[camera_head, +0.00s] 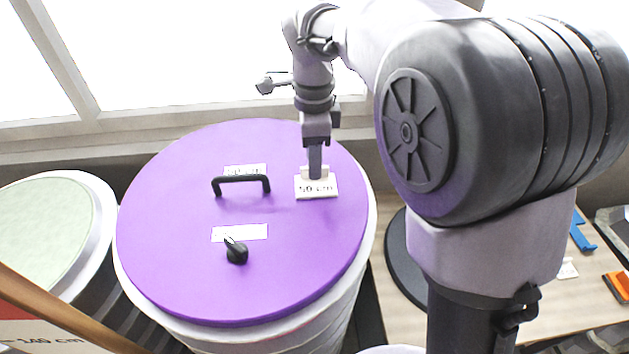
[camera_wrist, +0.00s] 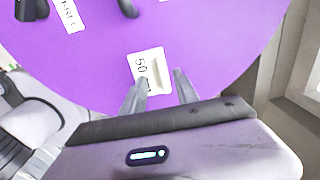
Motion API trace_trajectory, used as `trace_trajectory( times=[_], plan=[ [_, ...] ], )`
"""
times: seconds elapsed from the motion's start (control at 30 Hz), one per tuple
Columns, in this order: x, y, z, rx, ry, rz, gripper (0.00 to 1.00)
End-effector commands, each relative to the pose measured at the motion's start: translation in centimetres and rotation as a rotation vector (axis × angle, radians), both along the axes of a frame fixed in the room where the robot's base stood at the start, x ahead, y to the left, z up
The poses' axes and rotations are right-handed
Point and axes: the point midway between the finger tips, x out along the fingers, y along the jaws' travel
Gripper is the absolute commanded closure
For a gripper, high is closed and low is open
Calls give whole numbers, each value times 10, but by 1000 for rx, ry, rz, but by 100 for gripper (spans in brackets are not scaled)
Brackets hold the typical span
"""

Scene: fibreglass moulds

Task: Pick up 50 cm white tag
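The white tag marked "50 cm" (camera_head: 317,190) lies on the right part of the purple round lid (camera_head: 185,270). It has a raised white part at its back edge. My gripper (camera_head: 315,166) points down over this raised part. In the wrist view, the tag (camera_wrist: 147,63) lies just beyond and partly between my fingertips (camera_wrist: 158,80), with part of its printing hidden by the left finger. The two fingers are spread apart, so my gripper is open. I cannot tell whether either finger touches the tag.
A black handle (camera_head: 241,181) and a black knob (camera_head: 236,252) stand on the lid, with white labels beside them. A mould with a pale green top (camera_head: 42,232) stands at left. A wooden table (camera_head: 395,315) with blue and orange items is at right. A window is behind.

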Motion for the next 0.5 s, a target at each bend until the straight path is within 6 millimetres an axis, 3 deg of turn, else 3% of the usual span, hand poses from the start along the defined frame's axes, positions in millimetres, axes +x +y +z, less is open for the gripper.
trace_trajectory(
  times=[0.13, 0.33, 0.5],
  plan=[
    [0, 0, -20, 0, 1, 0, 64],
    [0, 0, -21, 0, -1, 1, 64],
    [0, 0, -21, 0, -1, 1, 95]
  ],
)
